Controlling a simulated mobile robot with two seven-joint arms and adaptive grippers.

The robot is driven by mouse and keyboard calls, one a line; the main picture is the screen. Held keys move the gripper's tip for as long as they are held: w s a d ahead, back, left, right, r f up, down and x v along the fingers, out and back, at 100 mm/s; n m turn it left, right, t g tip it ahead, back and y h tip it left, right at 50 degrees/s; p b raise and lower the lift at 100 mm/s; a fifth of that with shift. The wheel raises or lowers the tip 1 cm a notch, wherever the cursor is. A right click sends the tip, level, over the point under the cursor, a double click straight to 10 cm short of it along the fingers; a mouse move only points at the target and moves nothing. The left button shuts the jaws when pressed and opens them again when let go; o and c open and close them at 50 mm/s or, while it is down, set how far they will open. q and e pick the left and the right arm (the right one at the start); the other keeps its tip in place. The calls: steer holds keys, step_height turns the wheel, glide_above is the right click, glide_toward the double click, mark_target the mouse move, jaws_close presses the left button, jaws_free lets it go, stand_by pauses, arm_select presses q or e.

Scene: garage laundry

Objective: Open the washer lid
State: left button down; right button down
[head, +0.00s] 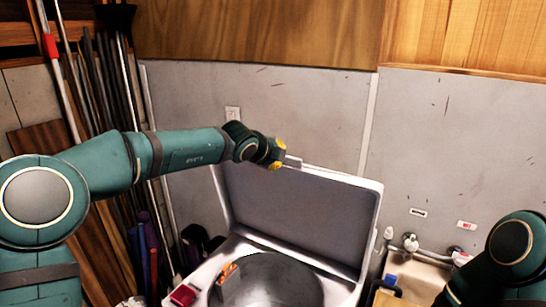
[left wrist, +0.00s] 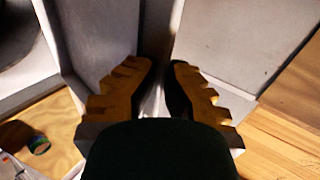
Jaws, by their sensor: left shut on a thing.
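The washer lid (head: 300,215) stands raised, close to upright, at the back of the white washer (head: 215,268). The round drum opening (head: 265,285) shows below it. My left gripper (head: 283,157) is at the lid's top edge, towards its left part. In the left wrist view, the yellow-padded fingers of my left gripper (left wrist: 160,82) are on either side of the lid's edge, shut on it. The lid (left wrist: 97,35) also shows there. My right arm is at the lower right of the head view; its gripper is out of view.
A small red item (head: 183,296) lies on the washer's left rim, and an orange item (head: 228,271) is at the drum's edge. Poles and boards (head: 100,80) lean at the left. Taps and hoses (head: 411,243) are on the grey wall at right.

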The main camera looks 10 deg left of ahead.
arm_select(q)
steer(key=shift+w+d+f, duration=0.1)
steer(key=shift+w+f, duration=0.05)
steer(key=shift+f, duration=0.3)
arm_select(e)
steer(key=shift+w, duration=0.15)
arm_select(q)
steer(key=c, duration=1.1)
jaws_free()
steer(key=shift+o, duration=0.2)
steer(key=shift+w+d, duration=0.1)
steer(key=shift+w, duration=0.15)
steer(key=v, duration=1.2)
steer(key=shift+r, duration=0.2)
arm_select(e)
steer(key=shift+w, duration=0.1)
